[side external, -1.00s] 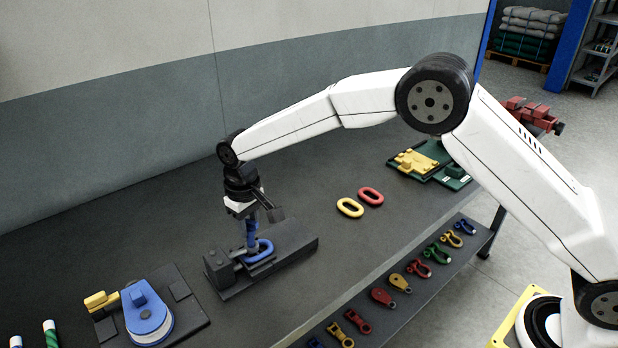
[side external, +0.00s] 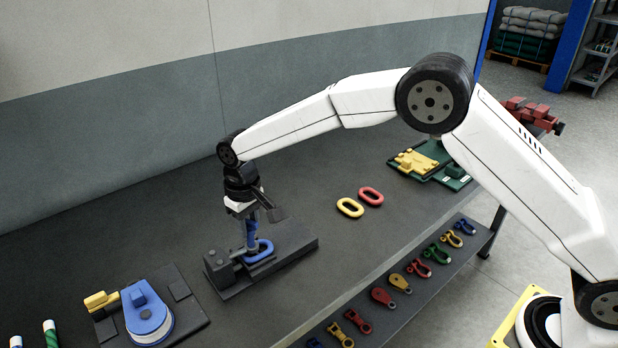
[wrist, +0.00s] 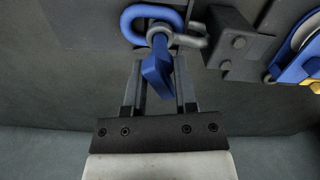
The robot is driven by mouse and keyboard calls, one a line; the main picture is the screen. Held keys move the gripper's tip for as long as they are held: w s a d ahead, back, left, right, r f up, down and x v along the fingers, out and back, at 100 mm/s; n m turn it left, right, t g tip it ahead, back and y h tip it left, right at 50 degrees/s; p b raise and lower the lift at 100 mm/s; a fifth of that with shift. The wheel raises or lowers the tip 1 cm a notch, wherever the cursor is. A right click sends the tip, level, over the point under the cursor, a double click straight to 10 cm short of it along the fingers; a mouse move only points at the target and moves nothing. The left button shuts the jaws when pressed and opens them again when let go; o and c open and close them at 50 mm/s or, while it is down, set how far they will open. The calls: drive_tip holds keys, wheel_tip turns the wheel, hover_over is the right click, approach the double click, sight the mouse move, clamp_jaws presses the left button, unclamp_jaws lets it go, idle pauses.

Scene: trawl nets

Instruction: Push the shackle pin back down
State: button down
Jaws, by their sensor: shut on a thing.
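My gripper (wrist: 159,68) is shut on the pin's head, one finger on each side. In the side view my gripper (side external: 250,238) points down over the shackle, and the blue link (side external: 262,250) lies beside it. The shackle is on a dark fixture plate (side external: 292,247) with a block (side external: 221,264) at its left end. How deep the pin sits in the shackle is hard to tell.
A blue sheave on a dark plate (side external: 148,318) is at front left. Yellow (side external: 350,207) and red (side external: 370,196) links lie to the right. Several shackles and blocks lie on the lower shelf (side external: 400,302). The bench behind the fixture is clear.

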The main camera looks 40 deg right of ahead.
sight(249, 228)
idle(0.4)
drive_tip(key=shift+f, duration=1.6)
drive_tip(key=shift+c, duration=2)
unclamp_jaws()
drive_tip(key=shift+r, duration=0.1)
drive_tip(key=shift+r, duration=3.85)
drive_tip(key=shift+d, duration=0.1)
